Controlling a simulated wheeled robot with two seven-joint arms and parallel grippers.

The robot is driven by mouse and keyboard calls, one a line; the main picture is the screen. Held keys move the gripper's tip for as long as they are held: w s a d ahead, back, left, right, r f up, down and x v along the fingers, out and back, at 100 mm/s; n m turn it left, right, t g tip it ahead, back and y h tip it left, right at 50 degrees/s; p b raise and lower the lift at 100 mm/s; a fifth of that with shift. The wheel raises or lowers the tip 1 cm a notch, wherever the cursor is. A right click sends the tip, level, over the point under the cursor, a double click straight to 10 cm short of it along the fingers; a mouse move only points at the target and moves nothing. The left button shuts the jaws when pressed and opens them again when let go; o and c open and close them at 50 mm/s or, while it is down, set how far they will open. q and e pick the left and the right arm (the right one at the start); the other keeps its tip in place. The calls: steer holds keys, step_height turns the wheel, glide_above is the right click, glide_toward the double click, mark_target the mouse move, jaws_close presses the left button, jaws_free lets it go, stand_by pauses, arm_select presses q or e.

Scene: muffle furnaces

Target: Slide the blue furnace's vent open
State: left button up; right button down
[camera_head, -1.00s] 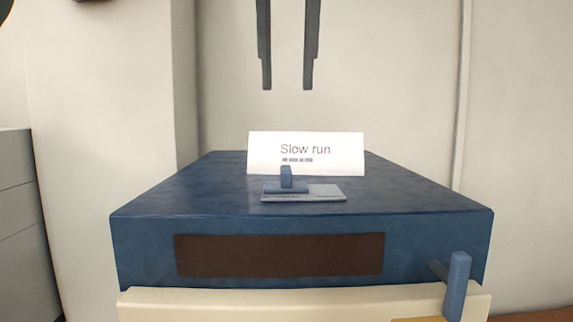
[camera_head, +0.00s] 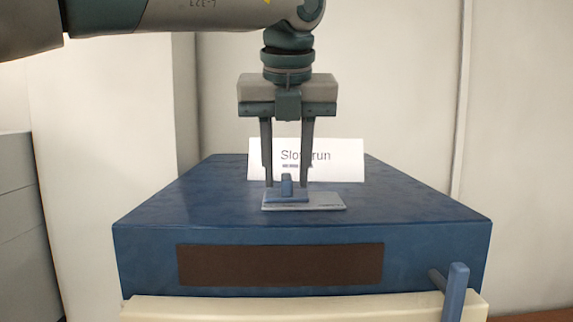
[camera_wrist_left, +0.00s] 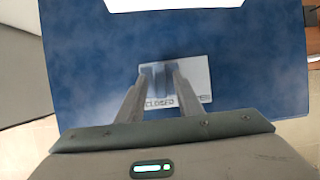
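The blue furnace (camera_head: 170,205) faces me with its top in view. Its vent is a pale plate (camera_head: 328,201) on the top with a small blue slider knob (camera_head: 287,186) upright at its left end. In the left wrist view the plate (camera_wrist_left: 198,78) reads "CLOSED" below the knob. My left gripper (camera_head: 287,180) points down over the vent, fingers open, one on each side of the knob with a gap in the head view. In the left wrist view the gripper (camera_wrist_left: 159,71) straddles the knob. My right gripper is not in view.
A white "Slow run" card (camera_head: 345,160) stands on the furnace top just behind the vent, partly behind my fingers. A blue door handle (camera_head: 455,290) juts out at the front right. The furnace top beside the vent is clear.

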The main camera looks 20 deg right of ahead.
arm_select(q)
steer(key=shift+f, duration=0.15)
jaws_close()
steer(key=shift+s+d, duration=0.15)
steer(key=shift+d, duration=0.45)
steer(key=d, duration=0.2)
steer(key=s+d, duration=0.1)
steer(key=d, duration=0.1)
steer(key=shift+s, duration=0.1)
steer(key=shift+a, duration=0.15)
jaws_free()
steer(key=shift+d, duration=0.3)
